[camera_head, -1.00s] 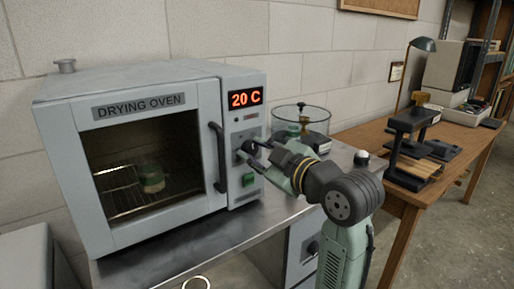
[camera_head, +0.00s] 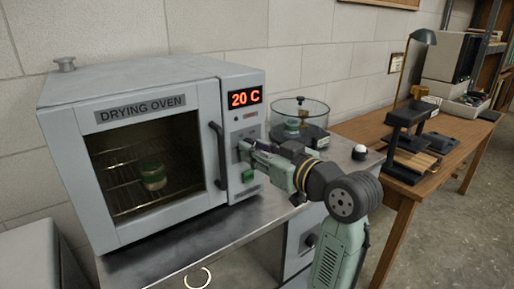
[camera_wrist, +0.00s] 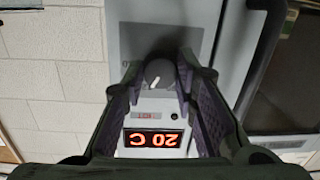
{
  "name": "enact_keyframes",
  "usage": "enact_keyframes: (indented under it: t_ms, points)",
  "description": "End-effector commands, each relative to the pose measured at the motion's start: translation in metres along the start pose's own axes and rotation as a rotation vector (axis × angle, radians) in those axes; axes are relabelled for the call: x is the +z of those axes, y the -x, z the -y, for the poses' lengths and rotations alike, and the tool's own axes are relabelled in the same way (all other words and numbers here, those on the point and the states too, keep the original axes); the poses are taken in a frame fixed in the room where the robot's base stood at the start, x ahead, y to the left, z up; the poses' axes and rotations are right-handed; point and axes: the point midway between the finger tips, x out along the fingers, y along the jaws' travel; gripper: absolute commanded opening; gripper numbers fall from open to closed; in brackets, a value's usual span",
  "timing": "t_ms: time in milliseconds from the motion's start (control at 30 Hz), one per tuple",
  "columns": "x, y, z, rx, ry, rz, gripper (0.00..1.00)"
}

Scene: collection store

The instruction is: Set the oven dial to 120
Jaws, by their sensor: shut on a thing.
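The drying oven (camera_head: 140,80) stands on a metal bench, its door closed. Its display (camera_head: 245,97) reads 20 C in orange; it also shows upside down in the wrist view (camera_wrist: 155,140). The dial (camera_wrist: 159,72) is a dark round knob with a white pointer mark, on the grey control panel. My gripper (camera_head: 246,150) is at the panel with its fingers on either side of the dial, shut on it. The gripper hides the dial in the head view. The scale around the dial is mostly hidden or too small to read.
A dark door handle (camera_head: 219,156) stands just left of my gripper, and a green switch (camera_head: 248,175) below it. A glass vessel (camera_head: 300,116) stands to the right behind my arm. A small jar (camera_head: 152,172) sits on the rack inside the oven.

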Motion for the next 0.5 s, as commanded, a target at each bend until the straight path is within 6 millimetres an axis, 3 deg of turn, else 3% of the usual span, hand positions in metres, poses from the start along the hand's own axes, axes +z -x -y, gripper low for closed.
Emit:
enact_keyframes:
  t_ms: [467,500]
  points:
    - [0.0010,0.0000,0.0003,-0.002,-0.012,0.001,0.00]
    - [0.0010,0.0000,0.0003,-0.002,-0.012,0.001,0.29]
